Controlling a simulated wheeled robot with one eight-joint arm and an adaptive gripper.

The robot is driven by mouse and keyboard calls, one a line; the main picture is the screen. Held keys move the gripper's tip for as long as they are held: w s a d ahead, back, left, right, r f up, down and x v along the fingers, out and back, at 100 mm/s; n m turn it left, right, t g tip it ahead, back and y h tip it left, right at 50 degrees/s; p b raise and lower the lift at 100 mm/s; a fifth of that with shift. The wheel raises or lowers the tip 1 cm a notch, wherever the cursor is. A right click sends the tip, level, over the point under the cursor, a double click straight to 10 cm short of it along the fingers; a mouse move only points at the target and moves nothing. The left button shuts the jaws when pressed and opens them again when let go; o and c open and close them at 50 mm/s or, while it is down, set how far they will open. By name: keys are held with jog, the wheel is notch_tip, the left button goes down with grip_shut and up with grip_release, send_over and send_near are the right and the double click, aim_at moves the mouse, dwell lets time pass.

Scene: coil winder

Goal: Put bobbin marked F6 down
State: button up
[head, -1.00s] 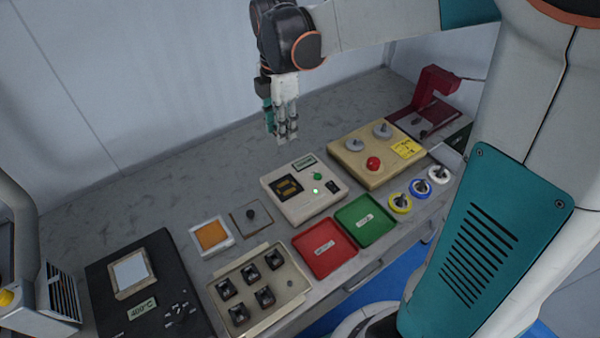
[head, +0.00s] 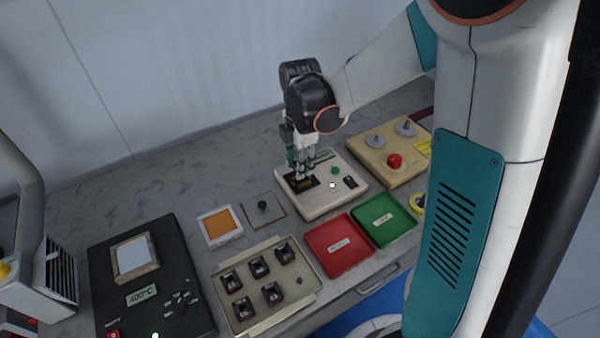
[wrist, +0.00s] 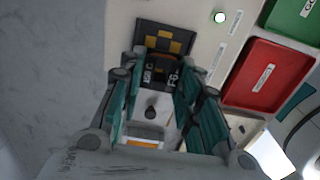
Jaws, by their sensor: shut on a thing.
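My gripper (head: 303,176) is over the left part of the cream tester box, low over its dark pad with yellow patches. In the wrist view the gripper (wrist: 160,82) is shut on the bobbin marked F6 (wrist: 160,70), a small dark piece with pale markings between the fingertips. The dark pad (wrist: 165,38) shows just beyond the bobbin. I cannot tell whether the bobbin touches it. The tester (head: 325,205) also has a green button and a lit white lamp. In the head view the fingers hide most of the bobbin.
A tray (head: 310,287) holds several dark bobbins. A red tray (head: 338,246) and a green tray (head: 383,220) stand before the tester. A plate with a black knob (head: 262,206) and an orange pad (head: 219,224) lie left. A panel with a red button (head: 394,160) stands right.

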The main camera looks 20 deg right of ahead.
aim_at(300, 181)
jog(key=shift+f+b, duration=0.5)
jog(key=shift+f, duration=1.2)
jog(key=shift+f, duration=0.15)
jog(key=o, duration=1.1)
jog(key=shift+c, duration=0.2)
